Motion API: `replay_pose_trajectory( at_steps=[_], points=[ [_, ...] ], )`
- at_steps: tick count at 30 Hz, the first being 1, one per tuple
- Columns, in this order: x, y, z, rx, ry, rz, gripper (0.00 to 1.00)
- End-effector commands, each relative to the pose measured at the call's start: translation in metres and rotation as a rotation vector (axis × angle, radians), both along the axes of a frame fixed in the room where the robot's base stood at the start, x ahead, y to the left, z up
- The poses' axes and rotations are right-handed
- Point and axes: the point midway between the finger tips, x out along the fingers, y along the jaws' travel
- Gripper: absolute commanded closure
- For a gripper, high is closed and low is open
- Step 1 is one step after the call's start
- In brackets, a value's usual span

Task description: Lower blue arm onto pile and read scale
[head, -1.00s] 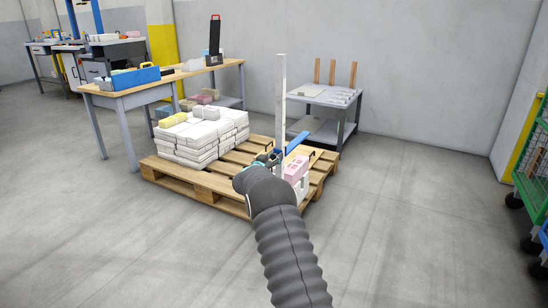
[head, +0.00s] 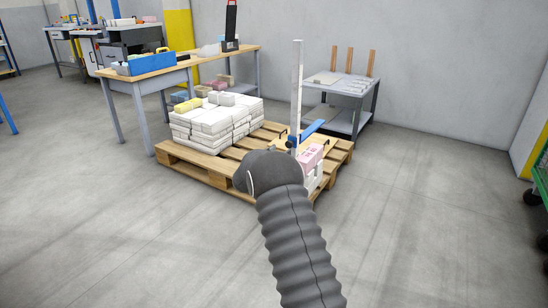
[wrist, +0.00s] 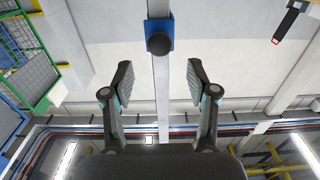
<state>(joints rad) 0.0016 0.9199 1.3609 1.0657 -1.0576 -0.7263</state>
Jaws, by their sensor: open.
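The blue arm (head: 315,128) sticks out to the right from an upright pale scale post (head: 297,85) on the pallet. A short pile of white and pink bundles (head: 313,157) sits below it, partly hidden by my arm; I cannot tell whether they touch. In the wrist view, a blue slider (wrist: 169,31) with a round black knob (wrist: 159,44) sits on the post. My gripper (wrist: 158,78) is open and empty, its fingers on either side of the post in the picture and short of the knob. The head view hides the gripper. Scale markings are too small to read.
A large stack of white bundles (head: 207,128) fills the left of the wooden pallet (head: 213,168). A workbench (head: 130,80) stands behind left, a small grey table (head: 345,88) behind right. A green cart (head: 541,175) is at the right edge. The front floor is clear.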

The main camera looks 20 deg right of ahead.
Motion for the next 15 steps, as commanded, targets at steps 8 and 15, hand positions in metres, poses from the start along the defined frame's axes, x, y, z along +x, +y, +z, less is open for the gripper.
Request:
replay_pose_trajectory(
  at_steps=[8,15],
  points=[
    [-0.024,0.029,0.0,0.0,0.0,0.0,0.42],
    [-0.029,0.033,0.0,0.001,-0.001,-0.001,0.42]
  ],
)
